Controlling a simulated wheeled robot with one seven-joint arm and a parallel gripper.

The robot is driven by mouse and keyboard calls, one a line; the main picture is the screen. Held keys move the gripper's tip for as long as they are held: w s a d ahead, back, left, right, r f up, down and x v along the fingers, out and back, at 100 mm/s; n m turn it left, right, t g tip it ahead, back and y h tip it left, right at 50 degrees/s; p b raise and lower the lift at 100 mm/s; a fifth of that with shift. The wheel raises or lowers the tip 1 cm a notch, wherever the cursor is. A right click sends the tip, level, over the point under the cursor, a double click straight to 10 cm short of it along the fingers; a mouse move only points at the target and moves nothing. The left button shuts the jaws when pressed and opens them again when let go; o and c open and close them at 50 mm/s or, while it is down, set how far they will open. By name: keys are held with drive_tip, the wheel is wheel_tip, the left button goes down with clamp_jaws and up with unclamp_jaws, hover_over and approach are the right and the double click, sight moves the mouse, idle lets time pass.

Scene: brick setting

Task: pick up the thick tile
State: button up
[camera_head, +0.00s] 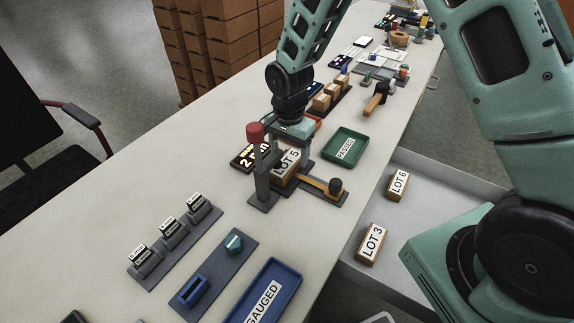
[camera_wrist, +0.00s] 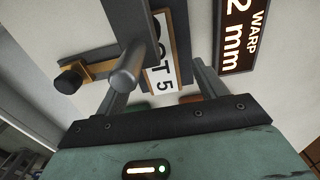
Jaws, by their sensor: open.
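The LOT 5 tile (camera_head: 287,162), a brown slab with a white label, sits in a grey gauge fixture (camera_head: 262,198) that has a red knob and a brass arm with a black knob. The tile also shows in the wrist view (camera_wrist: 162,45), partly hidden by the fixture's bar and post. My gripper (camera_head: 288,150) is open above the fixture; in the wrist view its fingers (camera_wrist: 161,85) stand apart near the tile's near end. The LOT 6 tile (camera_head: 397,185) and LOT 3 tile (camera_head: 372,244) lie in an open drawer. I cannot tell which tile is thickest.
A display reading WARP 2 mm (camera_wrist: 241,35) stands close beside the fixture. A green PASSED tray (camera_head: 345,147) is to its right, and a blue GAUGED tray (camera_head: 266,294) is in front. Grey holders (camera_head: 168,240) stand at left.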

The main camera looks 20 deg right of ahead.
drive_tip(key=shift+f, duration=1.45)
drive_tip(key=c, duration=1.1)
drive_tip(key=shift+r, duration=0.1)
drive_tip(key=shift+c, duration=0.2)
